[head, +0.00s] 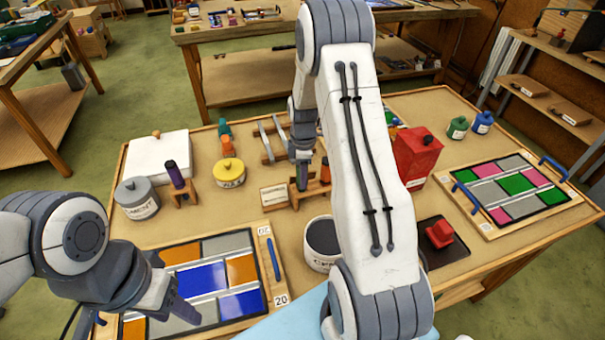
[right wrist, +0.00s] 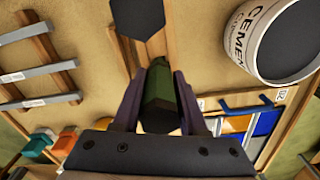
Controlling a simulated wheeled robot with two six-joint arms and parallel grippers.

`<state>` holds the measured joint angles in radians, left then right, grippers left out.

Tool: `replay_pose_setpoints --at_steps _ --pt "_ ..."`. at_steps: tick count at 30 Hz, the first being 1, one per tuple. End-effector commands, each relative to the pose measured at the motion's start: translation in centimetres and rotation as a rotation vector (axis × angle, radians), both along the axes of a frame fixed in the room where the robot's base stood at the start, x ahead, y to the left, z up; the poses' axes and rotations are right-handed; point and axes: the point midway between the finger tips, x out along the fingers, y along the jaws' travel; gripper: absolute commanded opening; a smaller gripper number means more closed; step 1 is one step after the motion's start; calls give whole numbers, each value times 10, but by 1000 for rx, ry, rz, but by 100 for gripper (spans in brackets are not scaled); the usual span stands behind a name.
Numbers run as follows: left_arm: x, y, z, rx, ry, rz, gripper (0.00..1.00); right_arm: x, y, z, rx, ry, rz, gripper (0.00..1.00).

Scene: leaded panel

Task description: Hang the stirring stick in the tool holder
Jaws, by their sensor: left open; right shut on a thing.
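My right gripper (head: 302,182) is low over the middle of the table, partly hidden by my right arm. In the right wrist view its dark fingers (right wrist: 157,92) are shut on a dark green piece (right wrist: 158,90), seen end on; I take it for the stirring stick's handle. The rest of the stick cannot be made out. A small wooden stand (head: 312,192), which may be the tool holder, is right at the gripper in the head view; I cannot tell whether the stick touches it. My left gripper (head: 170,305) is open and empty over the left panel.
The cement pot (head: 322,243) stands in front of the stand; it also shows in the right wrist view (right wrist: 272,42). A rack of grey bars (head: 271,140) lies behind. A yellow tin (head: 229,172) and a purple-handled tool (head: 177,176) stand left. A red can (head: 416,157) stands right.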

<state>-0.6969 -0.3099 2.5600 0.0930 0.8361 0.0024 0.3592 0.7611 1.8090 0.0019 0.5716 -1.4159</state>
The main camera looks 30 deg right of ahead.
Motion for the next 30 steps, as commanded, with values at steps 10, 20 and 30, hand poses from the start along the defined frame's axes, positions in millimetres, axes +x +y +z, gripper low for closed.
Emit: replay_pose_setpoints --at_steps 10,20,30 --pt "0 0 -2 0 0 0 50 0 0 -3 0 -1 0 0" --pt "0 0 -2 0 0 0 50 0 0 -3 0 0 0 77" --pt "0 0 -10 0 0 -1 50 2 -1 20 -3 -7 0 77"
